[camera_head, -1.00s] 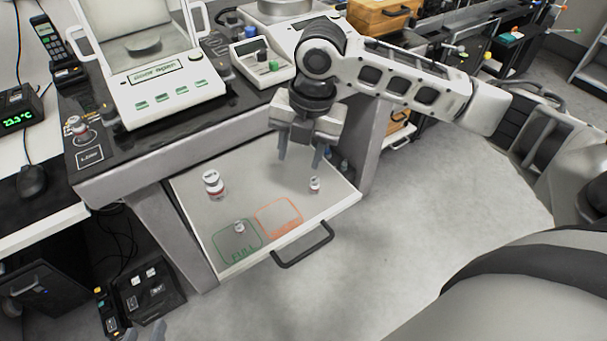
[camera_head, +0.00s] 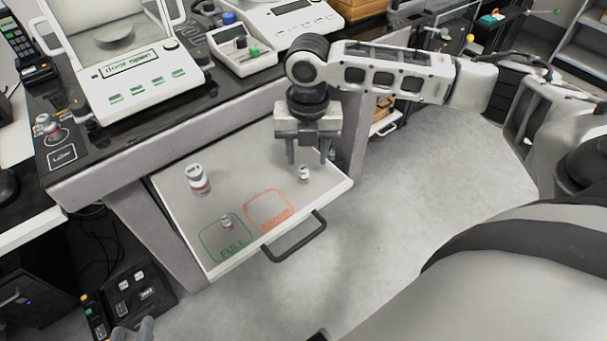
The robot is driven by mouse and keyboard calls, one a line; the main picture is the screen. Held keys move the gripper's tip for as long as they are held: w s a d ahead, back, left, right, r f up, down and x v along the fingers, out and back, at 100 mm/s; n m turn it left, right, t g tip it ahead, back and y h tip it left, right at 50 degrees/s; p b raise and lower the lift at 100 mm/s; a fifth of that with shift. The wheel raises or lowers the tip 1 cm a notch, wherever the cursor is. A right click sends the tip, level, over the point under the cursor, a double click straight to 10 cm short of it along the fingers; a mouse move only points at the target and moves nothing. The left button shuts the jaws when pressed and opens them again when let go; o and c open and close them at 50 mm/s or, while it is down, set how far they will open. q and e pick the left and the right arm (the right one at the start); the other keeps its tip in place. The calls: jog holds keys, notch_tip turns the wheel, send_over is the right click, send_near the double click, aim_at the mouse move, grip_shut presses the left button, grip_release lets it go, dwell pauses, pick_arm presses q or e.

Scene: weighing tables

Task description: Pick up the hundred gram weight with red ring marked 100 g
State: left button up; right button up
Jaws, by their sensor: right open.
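The largest weight (camera_head: 198,180) is at the left. Another small weight (camera_head: 304,174) stands upright near the right edge. My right gripper (camera_head: 308,161) points down, open and empty, its fingertips close to this last weight; whether they are around it I cannot tell. My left gripper (camera_head: 134,331) barely shows at the bottom left, fingers apart.
A drawer handle (camera_head: 293,240) sticks out in front. An orange outline (camera_head: 268,209) is marked on the shelf. Another weight (camera_head: 47,125) stands at the tabletop's left. Floor to the right is clear.

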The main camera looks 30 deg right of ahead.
aim_at(304, 168)
jog(key=f, duration=0.3)
jog(key=f+b, duration=0.1)
jog(key=f, duration=0.1)
jog(key=shift+w+a, duration=0.2)
jog(key=shift+a, duration=0.05)
grip_shut()
